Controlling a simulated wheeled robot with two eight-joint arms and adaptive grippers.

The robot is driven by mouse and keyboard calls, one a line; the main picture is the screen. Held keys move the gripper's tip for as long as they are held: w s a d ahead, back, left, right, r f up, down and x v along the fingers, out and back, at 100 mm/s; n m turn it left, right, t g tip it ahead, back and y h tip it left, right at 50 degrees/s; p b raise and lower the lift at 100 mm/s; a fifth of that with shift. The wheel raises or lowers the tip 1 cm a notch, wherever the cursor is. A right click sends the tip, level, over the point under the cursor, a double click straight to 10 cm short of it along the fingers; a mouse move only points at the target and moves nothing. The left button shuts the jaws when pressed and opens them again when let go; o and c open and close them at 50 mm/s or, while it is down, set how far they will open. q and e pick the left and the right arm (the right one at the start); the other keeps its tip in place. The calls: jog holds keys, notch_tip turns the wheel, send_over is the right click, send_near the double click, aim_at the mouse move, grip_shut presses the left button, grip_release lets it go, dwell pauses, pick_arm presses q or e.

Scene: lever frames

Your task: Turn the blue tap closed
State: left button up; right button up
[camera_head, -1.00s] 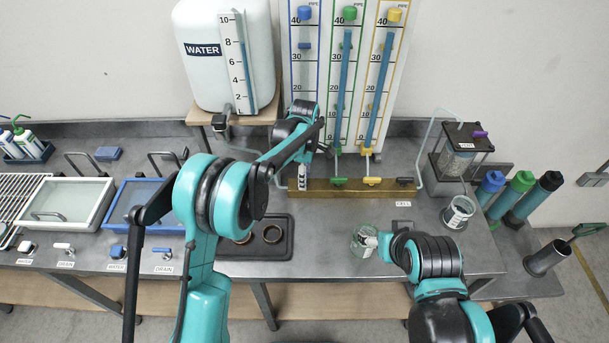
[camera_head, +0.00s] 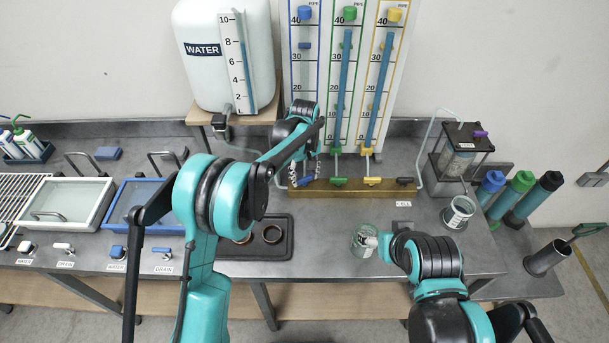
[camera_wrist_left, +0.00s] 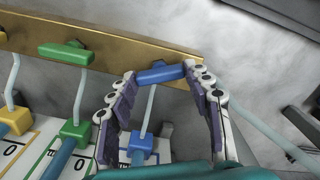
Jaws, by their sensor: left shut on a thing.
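The blue tap is on the brass bar, at the foot of the blue-edged tube. Its bar handle (camera_wrist_left: 160,73) lies crosswise, slightly tilted, in the left wrist view. It shows small and blue in the head view (camera_head: 306,181). My left gripper (camera_head: 306,174) has a finger at each end of the handle and is shut on it; the fingers (camera_wrist_left: 162,80) show in the left wrist view. The green tap handle (camera_wrist_left: 66,53) lies crosswise beside it. My right gripper (camera_head: 384,243) is by a glass beaker (camera_head: 361,249); its fingers are not clear.
The yellow tap (camera_head: 372,181) is on the same brass bar (camera_head: 350,191). Behind stands the scaled tube board (camera_head: 332,120). A white water tank (camera_head: 215,75) stands at the left. A dark tray (camera_head: 275,249) with rings lies in front. Another beaker (camera_head: 459,212) stands right.

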aim_at(304, 178)
pick_arm(q)
jog(key=m, duration=0.5)
jog(key=shift+m, duration=0.3)
dwell(0.4)
jog(key=o, duration=1.2)
jog(key=shift+c, duration=0.2)
notch_tip(304, 178, up, 12)
